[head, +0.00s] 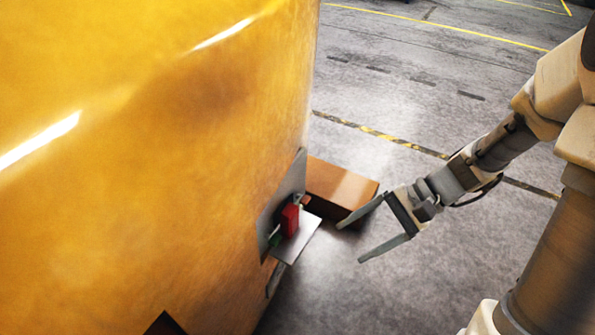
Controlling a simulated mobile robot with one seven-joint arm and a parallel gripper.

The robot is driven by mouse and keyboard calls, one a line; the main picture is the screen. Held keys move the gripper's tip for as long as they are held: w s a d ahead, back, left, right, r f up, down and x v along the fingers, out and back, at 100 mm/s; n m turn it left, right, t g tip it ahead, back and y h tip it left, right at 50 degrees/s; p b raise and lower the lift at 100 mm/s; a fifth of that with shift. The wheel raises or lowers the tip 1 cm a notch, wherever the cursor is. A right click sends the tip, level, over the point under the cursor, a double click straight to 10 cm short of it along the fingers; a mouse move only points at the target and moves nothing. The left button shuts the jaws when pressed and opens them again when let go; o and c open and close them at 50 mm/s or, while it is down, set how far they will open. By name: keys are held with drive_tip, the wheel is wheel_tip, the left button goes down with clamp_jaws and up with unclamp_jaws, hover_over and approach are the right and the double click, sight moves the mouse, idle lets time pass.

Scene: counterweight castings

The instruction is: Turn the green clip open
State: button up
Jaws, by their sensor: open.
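The green clip (274,240) is a small green piece at the grey metal plate (267,219) on the side of the yellow casting. It shows only in part, behind and below a red block (290,220) that stands on a small grey shelf (298,240). I cannot tell how the clip is turned. My gripper (348,243) is to the right of the shelf, with its two long grey fingers spread apart and pointing left toward it. It is empty and apart from the clip, the red block and the shelf.
The large yellow casting (150,170) fills the left side. A brown box (340,188) lies behind the shelf, close to my upper finger. The grey concrete floor (420,110) is open behind, with yellow and striped lines.

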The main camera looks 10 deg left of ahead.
drive_tip(key=w+a+f+m+t+y+b, duration=0.1)
drive_tip(key=w+f+m+t+y+b, duration=0.2)
drive_tip(key=f, duration=0.4)
drive_tip(key=w+a+f+m+y+b, duration=0.1)
drive_tip(key=f+m+y, duration=0.25)
drive_tip(key=f, duration=0.45)
drive_tip(key=m+t+b, duration=0.2)
drive_tip(key=m+t, duration=0.5)
drive_tip(key=m, duration=0.2)
approach(277, 236)
drive_tip(key=shift+y, duration=0.45)
drive_tip(key=x, duration=0.2)
drive_tip(key=f+b+x, duration=0.1)
drive_tip(key=x, duration=0.2)
drive_tip(key=s+b+x, duration=0.1)
drive_tip(key=x, duration=0.1)
drive_tip(key=shift+w+a+f, duration=0.1)
drive_tip(key=shift+a+f, duration=0.05)
drive_tip(key=shift+a, duration=0.2)
clamp_jaws()
